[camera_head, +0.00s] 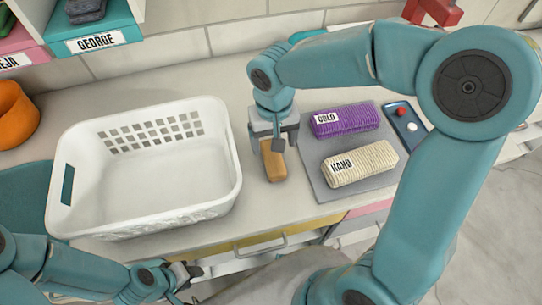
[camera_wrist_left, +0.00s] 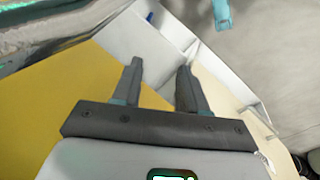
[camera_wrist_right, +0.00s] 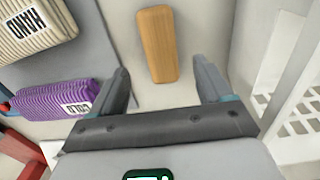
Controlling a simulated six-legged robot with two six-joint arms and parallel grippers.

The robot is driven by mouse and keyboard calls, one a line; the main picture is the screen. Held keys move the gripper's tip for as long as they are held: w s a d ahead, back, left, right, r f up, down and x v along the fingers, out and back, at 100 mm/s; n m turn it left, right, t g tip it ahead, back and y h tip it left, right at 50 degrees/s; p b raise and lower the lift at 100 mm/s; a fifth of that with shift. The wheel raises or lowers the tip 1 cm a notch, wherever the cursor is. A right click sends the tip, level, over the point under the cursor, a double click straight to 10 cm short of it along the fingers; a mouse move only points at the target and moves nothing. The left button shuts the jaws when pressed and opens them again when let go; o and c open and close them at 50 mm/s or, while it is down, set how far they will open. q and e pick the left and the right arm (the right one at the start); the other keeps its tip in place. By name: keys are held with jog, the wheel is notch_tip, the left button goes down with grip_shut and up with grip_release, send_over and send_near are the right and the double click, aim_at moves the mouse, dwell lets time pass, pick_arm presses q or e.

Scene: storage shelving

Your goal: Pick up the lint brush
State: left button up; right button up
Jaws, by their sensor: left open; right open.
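The lint brush, seen as a tan wooden block (camera_head: 272,161), lies on the counter between the white basket and a grey mat. My right gripper (camera_head: 275,138) is open and points down over its far end, hiding part of it. In the right wrist view the brush (camera_wrist_right: 157,45) lies beyond and partly between the open fingers (camera_wrist_right: 165,80), with a gap on both sides. I see no contact. My left gripper (camera_head: 187,274) is open and empty, low in front of the counter. Its fingers (camera_wrist_left: 160,75) also show in the left wrist view.
The white basket (camera_head: 222,185) stands left of the brush. The grey mat (camera_head: 318,181) on the right holds a purple "COLD" towel (camera_head: 345,119) and a cream "HAND" towel (camera_head: 360,165). An orange pot (camera_head: 14,115) is at far left.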

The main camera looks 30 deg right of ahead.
aim_at(273, 156)
jog(key=shift+f, duration=0.6)
jog(key=shift+s+f, duration=0.35)
jog(key=shift+f, duration=0.1)
jog(key=f, duration=0.4)
jog(key=shift+w+a+f+p, duration=0.1)
jog(key=shift+w+a+p, duration=0.05)
jog(key=shift+w+p, duration=0.2)
jog(key=shift+s+f, duration=0.2)
jog(key=shift+f, duration=0.05)
jog(key=shift+w, duration=0.1)
jog(key=c, duration=1.1)
